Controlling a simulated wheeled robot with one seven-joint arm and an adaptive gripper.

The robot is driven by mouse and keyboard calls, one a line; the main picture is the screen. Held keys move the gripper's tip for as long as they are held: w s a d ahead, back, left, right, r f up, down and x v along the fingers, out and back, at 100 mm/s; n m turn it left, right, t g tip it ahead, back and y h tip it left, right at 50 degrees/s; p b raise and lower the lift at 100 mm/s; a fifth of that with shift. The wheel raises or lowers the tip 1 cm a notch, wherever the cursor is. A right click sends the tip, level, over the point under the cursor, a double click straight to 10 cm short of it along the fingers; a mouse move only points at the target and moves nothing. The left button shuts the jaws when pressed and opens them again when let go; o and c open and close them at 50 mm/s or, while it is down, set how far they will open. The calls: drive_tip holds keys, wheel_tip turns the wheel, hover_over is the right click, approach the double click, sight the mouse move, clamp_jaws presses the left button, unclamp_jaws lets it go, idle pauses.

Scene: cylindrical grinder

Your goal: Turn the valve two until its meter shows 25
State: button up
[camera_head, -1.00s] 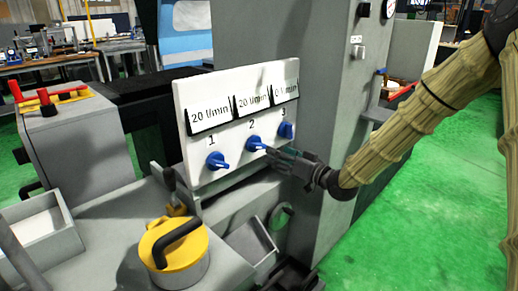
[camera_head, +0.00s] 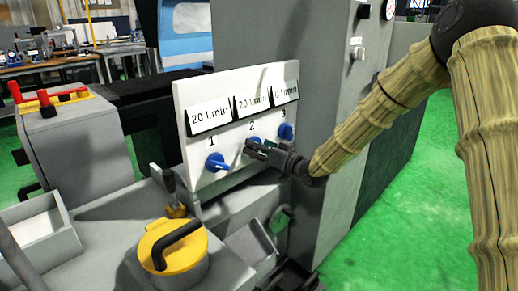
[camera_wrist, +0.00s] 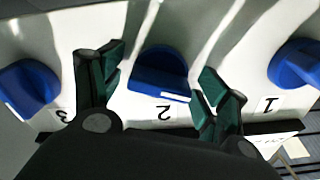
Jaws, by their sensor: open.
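The white panel (camera_head: 202,95) carries three blue valves under three meters. Valve two (camera_head: 250,143) is partly hidden behind my gripper in the head view. Its meter (camera_head: 252,106) reads 20 l/min. In the wrist view, valve two (camera_wrist: 158,72) is a blue knob between my fingers, above the printed 2 in the picture. My gripper (camera_wrist: 155,78) is open, with one green-padded finger on each side of the knob. I cannot tell whether either finger touches it. In the head view my gripper (camera_head: 257,148) is at the panel, in front of valve two.
Valve one (camera_head: 216,163) is left of my gripper, its meter (camera_head: 210,117) at 20 l/min. Valve three (camera_head: 286,131) is close on the right, its meter (camera_head: 285,92) at 0 l/min. A yellow lidded pot (camera_head: 174,252) with a black handle stands below the panel.

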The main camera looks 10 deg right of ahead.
drive_tip(key=c, duration=1)
drive_tip(key=shift+n, duration=0.9)
drive_tip(key=o, duration=1)
drive_tip(key=shift+s+d, duration=0.1)
drive_tip(key=shift+s, duration=0.05)
drive_tip(key=v, duration=1.1)
drive_tip(key=shift+s, duration=0.3)
